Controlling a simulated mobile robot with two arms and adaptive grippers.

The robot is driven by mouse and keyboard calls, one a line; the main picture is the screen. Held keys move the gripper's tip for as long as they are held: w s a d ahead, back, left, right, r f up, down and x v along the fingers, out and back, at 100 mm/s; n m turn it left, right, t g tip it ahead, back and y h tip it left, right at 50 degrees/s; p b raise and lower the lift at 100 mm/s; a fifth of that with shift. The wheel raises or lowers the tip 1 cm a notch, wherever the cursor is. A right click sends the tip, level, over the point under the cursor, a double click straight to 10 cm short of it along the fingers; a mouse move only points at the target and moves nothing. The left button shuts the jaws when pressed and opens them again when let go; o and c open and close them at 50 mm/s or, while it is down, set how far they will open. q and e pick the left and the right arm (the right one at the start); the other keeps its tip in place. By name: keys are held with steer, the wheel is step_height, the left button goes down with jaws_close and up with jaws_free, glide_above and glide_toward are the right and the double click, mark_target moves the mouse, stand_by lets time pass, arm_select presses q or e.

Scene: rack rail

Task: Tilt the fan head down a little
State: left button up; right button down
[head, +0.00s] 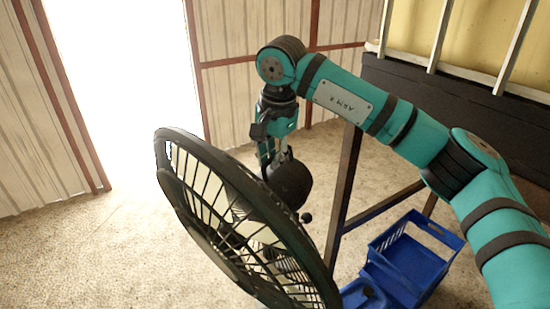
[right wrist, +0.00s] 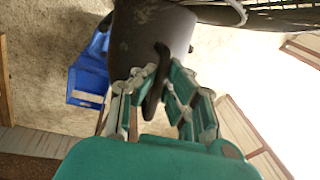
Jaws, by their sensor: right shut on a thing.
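The fan head has a round dark wire guard (head: 180,136), tilted, in the lower middle of the head view. Its dark motor housing (head: 290,184) is behind the guard, to the right. My right gripper (head: 283,154) reaches down to the top of this housing. In the right wrist view, the housing (right wrist: 150,32) is at the top and my right gripper (right wrist: 157,92) is shut on a dark curved handle (right wrist: 158,68) on it. The guard's edge (right wrist: 270,12) shows at upper right. The fan's stand is mostly hidden. My left gripper is not in view.
A blue crate (head: 433,232) stands on the floor at lower right, with another blue object (head: 362,294) beside it. A dark table or rack frame (head: 347,185) is behind my right arm. The floor at left is clear up to the bright doorway (head: 125,80).

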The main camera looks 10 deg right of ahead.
steer(key=shift+a+r, duration=0.15)
steer(key=shift+a, duration=0.05)
steer(key=c, duration=1.7)
jaws_free()
steer(key=shift+s, duration=0.1)
steer(key=shift+c, duration=0.2)
steer(key=o, duration=0.4)
steer(key=shift+s+a, duration=0.2)
steer(key=shift+c, duration=0.2)
steer(key=shift+w+d, duration=0.15)
steer(key=shift+d+r, duration=0.1)
steer(key=shift+r, duration=0.2)
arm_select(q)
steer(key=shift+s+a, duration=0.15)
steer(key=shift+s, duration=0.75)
arm_select(e)
steer(key=v, duration=1.1)
steer(key=shift+s+a+r, duration=0.2)
steer(key=shift+a+r, duration=0.05)
